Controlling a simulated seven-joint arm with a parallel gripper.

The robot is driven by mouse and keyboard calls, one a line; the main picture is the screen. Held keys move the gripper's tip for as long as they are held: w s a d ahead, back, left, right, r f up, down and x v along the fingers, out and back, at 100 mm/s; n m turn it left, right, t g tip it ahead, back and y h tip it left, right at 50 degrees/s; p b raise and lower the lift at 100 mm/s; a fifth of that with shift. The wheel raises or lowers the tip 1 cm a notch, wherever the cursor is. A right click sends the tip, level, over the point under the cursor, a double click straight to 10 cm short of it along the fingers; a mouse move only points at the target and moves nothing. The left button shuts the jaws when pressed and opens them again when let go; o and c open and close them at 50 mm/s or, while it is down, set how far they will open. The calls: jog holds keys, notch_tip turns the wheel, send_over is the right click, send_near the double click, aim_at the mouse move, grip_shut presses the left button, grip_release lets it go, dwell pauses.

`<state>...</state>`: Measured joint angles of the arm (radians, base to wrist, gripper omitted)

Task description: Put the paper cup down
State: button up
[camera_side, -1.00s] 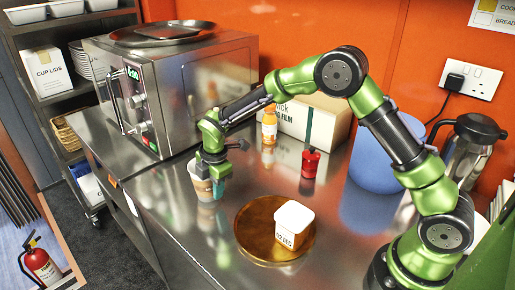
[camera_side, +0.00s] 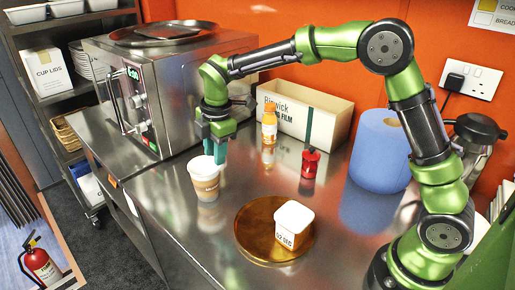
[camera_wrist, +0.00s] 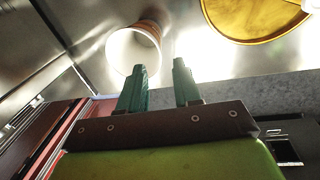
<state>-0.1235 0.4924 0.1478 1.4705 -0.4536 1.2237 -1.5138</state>
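The paper cup (camera_side: 205,180) stands upright on the steel counter, white at the top with a tan band. It also shows in the wrist view (camera_wrist: 133,50), where I see its open mouth. My gripper (camera_side: 216,158) is above and slightly behind the cup in the side view, apart from it as far as I can tell. In the wrist view its two teal fingers (camera_wrist: 159,80) are spread with an empty gap between them, and the cup lies beyond the left finger.
A round copper tray (camera_side: 246,245) holds a white tub (camera_side: 294,225) to the right of the cup. A red bottle (camera_side: 310,162), an orange bottle (camera_side: 269,124), a film box (camera_side: 305,112) and a blue roll (camera_side: 380,150) stand behind. An oven (camera_side: 165,85) is at left.

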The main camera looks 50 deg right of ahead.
jog(key=s+d+r+m+t, duration=0.2)
jog(key=s+d+r+m, duration=0.1)
jog(key=s+r+m, duration=0.35)
jog(key=s+d+r+m+t+y, duration=0.1)
jog(key=s+d+m, duration=0.1)
jog(key=s+m, duration=0.5)
jog(key=s+d+r+m+t+y, duration=0.1)
jog(key=s+d+m+t, duration=0.1)
jog(key=s+m, duration=0.5)
jog(key=s, duration=0.4)
jog(key=shift+s+d+m+t, duration=0.2)
jog(key=shift+m+t, duration=0.1)
jog(key=shift+m, duration=0.05)
